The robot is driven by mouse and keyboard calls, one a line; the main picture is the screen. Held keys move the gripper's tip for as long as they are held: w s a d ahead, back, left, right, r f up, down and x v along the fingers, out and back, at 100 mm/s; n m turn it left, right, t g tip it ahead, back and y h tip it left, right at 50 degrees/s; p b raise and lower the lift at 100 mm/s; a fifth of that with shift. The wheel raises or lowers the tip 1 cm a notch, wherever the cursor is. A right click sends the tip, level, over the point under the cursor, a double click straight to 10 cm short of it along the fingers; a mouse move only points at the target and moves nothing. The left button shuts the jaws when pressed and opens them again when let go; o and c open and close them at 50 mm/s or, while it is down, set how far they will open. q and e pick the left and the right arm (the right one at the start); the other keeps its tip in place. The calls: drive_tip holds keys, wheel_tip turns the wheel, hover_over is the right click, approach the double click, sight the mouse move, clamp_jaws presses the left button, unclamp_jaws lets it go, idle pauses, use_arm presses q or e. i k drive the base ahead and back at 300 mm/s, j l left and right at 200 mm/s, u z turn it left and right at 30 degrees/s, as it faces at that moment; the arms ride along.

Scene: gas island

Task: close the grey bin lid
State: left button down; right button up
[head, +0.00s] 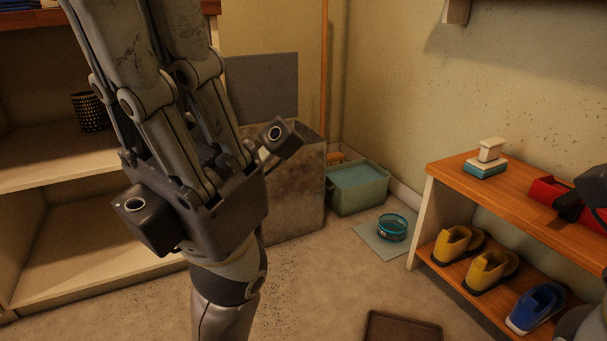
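The grey bin (300,200) stands on the floor against the back wall, partly hidden behind my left gripper. Its flat grey lid (262,85) stands upright at the back, so the bin is open. My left gripper (148,25) is large in front of the bin, with its fingers pointing up and their tips cut off by the top edge. I cannot tell how far apart the tips are, and I see nothing held. Dark parts at the right edge seem to belong to my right arm and gripper; its fingers cannot be made out.
A wooden shelf unit (60,170) fills the left. A green litter box (358,190) and a teal bowl (392,228) on a mat lie right of the bin. A shoe rack (450,185) with shoes stands at right. A brown tray (400,328) lies in front; the central floor is bare.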

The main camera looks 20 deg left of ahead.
sight(261, 89)
drive_tip(key=u, duration=0.75)
